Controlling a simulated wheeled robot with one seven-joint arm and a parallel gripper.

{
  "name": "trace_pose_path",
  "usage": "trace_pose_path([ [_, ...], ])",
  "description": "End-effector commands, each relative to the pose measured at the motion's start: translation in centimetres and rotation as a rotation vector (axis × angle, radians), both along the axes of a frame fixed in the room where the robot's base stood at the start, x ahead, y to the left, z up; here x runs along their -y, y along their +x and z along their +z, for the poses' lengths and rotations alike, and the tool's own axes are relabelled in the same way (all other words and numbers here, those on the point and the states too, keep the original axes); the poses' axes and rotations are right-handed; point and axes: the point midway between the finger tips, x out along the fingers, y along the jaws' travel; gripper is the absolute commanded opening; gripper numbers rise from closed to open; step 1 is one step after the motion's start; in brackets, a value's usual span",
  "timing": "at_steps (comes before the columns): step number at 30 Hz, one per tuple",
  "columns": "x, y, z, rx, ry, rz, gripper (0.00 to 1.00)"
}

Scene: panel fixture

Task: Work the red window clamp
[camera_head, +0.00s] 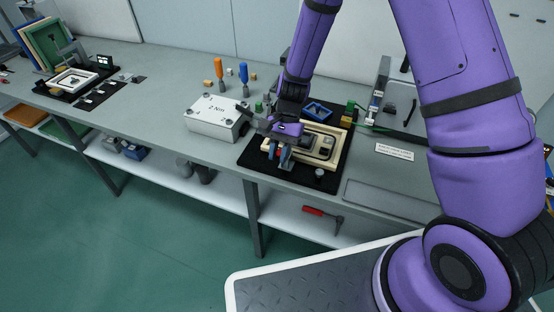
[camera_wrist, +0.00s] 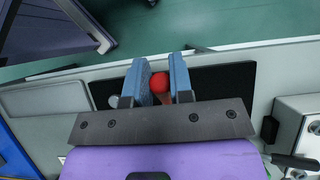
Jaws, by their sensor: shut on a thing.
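My gripper (camera_head: 279,154) reaches down over the near left edge of the cream panel fixture (camera_head: 325,160), which lies on a black mat (camera_head: 253,157). In the wrist view, my gripper's blue fingers (camera_wrist: 159,72) are shut on the red, ball-shaped knob of the window clamp (camera_wrist: 159,83). A little red of the clamp also shows between the fingers in the head view. The rest of the clamp is hidden by the fingers and the gripper body.
A white "2 Nm" box (camera_head: 214,119) stands left of the mat, with orange (camera_head: 219,68) and blue (camera_head: 244,72) screwdrivers behind it. A blue tray (camera_head: 317,110) and a yellow-green block (camera_head: 348,112) sit behind the fixture. A small grey knob (camera_head: 319,173) stands at the mat's front.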

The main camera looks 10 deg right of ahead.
Motion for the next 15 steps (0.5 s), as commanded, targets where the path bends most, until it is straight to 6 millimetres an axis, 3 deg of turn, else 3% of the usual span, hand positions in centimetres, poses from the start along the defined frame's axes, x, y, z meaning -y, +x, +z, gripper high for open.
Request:
trace_pose_path([
  [15, 0.54, 0.92, 0.74, -0.100, 0.068, 0.000, 0.00],
])
